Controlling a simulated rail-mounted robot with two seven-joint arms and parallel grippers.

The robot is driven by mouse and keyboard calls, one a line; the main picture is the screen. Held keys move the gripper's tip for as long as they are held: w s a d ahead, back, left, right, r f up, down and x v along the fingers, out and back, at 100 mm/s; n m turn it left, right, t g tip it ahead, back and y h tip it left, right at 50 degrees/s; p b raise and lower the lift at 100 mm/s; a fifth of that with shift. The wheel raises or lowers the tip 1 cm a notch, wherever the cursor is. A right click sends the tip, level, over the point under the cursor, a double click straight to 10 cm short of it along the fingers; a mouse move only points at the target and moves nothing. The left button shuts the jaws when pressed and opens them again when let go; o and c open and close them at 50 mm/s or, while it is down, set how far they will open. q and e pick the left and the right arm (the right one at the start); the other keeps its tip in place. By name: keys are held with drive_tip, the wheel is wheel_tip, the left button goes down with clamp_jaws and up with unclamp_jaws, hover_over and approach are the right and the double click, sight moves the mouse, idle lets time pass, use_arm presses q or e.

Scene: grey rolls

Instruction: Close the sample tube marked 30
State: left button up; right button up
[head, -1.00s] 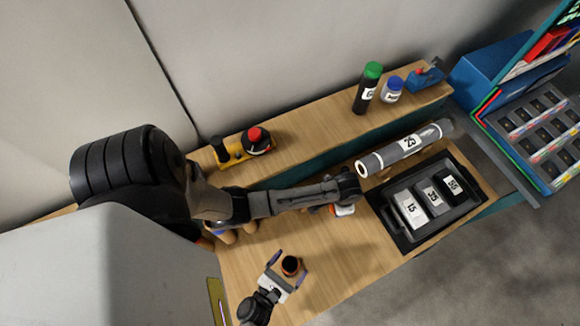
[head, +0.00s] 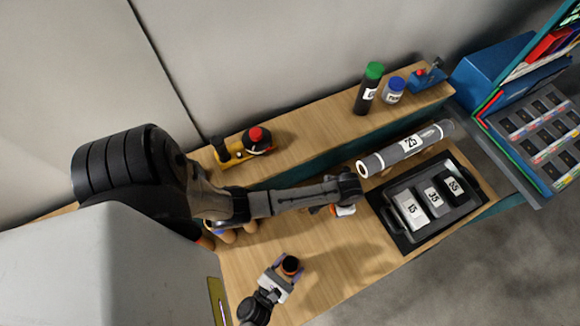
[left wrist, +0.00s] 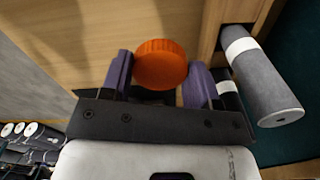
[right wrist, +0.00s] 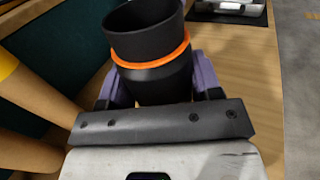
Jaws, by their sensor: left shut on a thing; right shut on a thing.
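A black open-topped tube (right wrist: 150,50) with an orange ring stands on the wooden bench, and no number on it is readable. My right gripper (head: 288,275) is shut around its side; in the right wrist view its purple fingers (right wrist: 155,80) grip the tube below the ring. The tube's dark mouth (head: 290,264) shows in the head view. An orange ribbed cap (left wrist: 161,64) is between the purple fingers of my left gripper (left wrist: 160,80), which is shut on it. In the head view the left gripper (head: 340,209) is partly hidden under its arm, apart from the tube.
A grey roll marked 25 (head: 407,147) lies behind a black tray (head: 405,243) with blocks marked 15, 35 and 55. The back shelf holds a green-capped bottle (head: 368,90), a blue-capped jar (head: 393,90) and a yellow toy-like item (head: 232,150).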

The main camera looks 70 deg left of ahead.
sight(285, 272)
drive_tip(key=shift+r, duration=0.15)
drive_tip(key=shift+r, duration=1.85)
use_arm(q)
drive_tip(key=shift+f, duration=0.2)
use_arm(e)
drive_tip(key=s+d+r, duration=0.1)
drive_tip(key=d+r, duration=0.6)
drive_tip(key=d, duration=0.4)
drive_tip(key=shift+s+d, duration=0.2)
drive_tip(key=shift+d, duration=0.05)
drive_tip(key=o, duration=0.7)
drive_tip(key=c, duration=0.8)
